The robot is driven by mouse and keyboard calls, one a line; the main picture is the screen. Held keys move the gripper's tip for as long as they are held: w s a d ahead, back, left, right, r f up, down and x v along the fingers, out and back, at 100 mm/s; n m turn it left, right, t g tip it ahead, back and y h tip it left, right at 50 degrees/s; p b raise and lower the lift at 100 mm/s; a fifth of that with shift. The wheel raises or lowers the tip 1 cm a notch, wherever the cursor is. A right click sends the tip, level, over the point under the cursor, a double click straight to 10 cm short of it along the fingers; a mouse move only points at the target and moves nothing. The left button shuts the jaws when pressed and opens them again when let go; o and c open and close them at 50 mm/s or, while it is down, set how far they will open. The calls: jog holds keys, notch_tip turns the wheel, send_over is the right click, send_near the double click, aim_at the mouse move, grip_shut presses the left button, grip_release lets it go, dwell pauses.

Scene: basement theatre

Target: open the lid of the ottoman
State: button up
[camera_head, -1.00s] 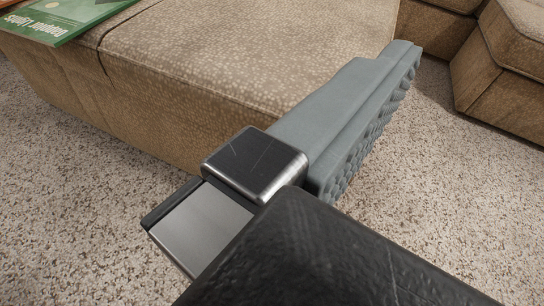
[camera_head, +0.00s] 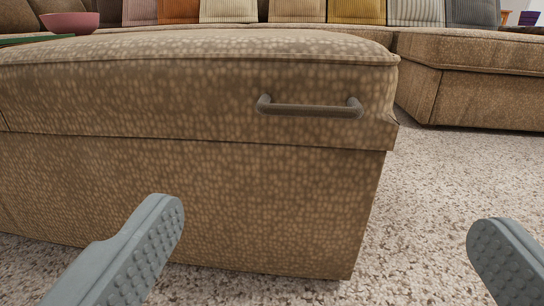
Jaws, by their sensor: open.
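The tan, dotted ottoman (camera_head: 230,205) fills the left and middle of the view. Its padded lid (camera_head: 150,85) is down, with a seam between lid and body. A brown bar handle (camera_head: 310,108) is fixed level on the front of the lid, near its right end. My gripper (camera_head: 325,222) is open, with its grey ridged fingers wide apart at the bottom left and bottom right. The fingers show lower in the picture than the handle, and nothing is between them but the view of the ottoman and carpet.
A sofa (camera_head: 470,75) with several cushions (camera_head: 297,10) stands behind. Speckled carpet (camera_head: 430,190) is clear to the right.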

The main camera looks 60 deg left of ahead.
aim_at(310, 113)
jog(key=x, duration=1.7)
jog(key=shift+a+f, duration=0.2)
jog(key=shift+a, duration=0.05)
jog(key=shift+c, duration=0.4)
